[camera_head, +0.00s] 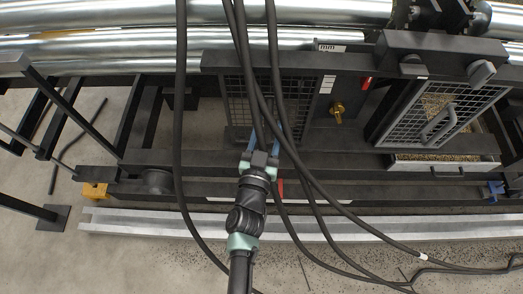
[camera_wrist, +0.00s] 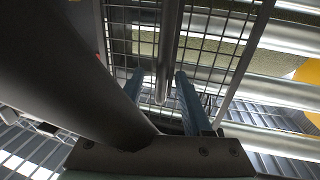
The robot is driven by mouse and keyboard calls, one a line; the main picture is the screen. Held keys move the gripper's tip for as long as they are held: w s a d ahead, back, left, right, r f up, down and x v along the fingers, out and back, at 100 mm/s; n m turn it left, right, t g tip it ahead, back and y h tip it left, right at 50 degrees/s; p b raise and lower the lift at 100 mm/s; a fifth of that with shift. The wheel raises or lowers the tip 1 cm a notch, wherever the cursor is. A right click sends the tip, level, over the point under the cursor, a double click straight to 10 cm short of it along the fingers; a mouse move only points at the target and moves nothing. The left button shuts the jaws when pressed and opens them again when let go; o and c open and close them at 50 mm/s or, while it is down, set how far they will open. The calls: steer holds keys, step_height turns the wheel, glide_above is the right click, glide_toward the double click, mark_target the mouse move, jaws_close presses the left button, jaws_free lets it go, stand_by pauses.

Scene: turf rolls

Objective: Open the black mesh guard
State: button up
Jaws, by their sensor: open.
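The black mesh guard (camera_head: 300,100) is a dark framed panel in the middle of the head view, upright and apparently closed, partly covered by hanging cables. In the wrist view its wire grid (camera_wrist: 208,52) fills the upper middle. My gripper (camera_head: 265,138) is in front of its lower part. Its two blue fingers (camera_wrist: 160,80) are apart, and a dark round bar (camera_wrist: 170,50), which looks like the guard's handle, runs between them. I cannot tell whether either finger touches the bar.
A second, tilted grey mesh panel with a handle (camera_head: 438,124) stands at the right. A brass knob (camera_head: 337,111) sits between the panels. Black cables (camera_head: 181,110) hang across the view. Silver pipes (camera_head: 130,45) lie behind. A metal beam (camera_head: 150,222) runs along the floor in front.

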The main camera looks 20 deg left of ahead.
steer(key=s, duration=1.1)
steer(key=shift+s+d+b, duration=0.25)
steer(key=shift+d+b, duration=0.1)
steer(key=shift+d, duration=0.05)
steer(key=w+d+r+n+t+y+p, duration=0.15)
steer(key=w+r, duration=0.45)
steer(key=r, duration=1.3)
steer(key=w+r+t+y+p, duration=0.1)
steer(key=w+r+t+p, duration=0.35)
steer(key=r, duration=1.35)
steer(key=s+d+r+t+h, duration=0.1)
steer(key=s+d+r, duration=0.1)
steer(key=r, duration=0.8)
steer(key=s+d+r+m+t+h+p, duration=0.1)
steer(key=s+r, duration=0.3)
steer(key=r, duration=0.6)
steer(key=s+d+r+m+t+h+p, duration=0.1)
steer(key=s+d+r, duration=0.2)
steer(key=r, duration=0.8)
steer(key=shift+d+h, duration=0.35)
steer(key=shift+d, duration=0.1)
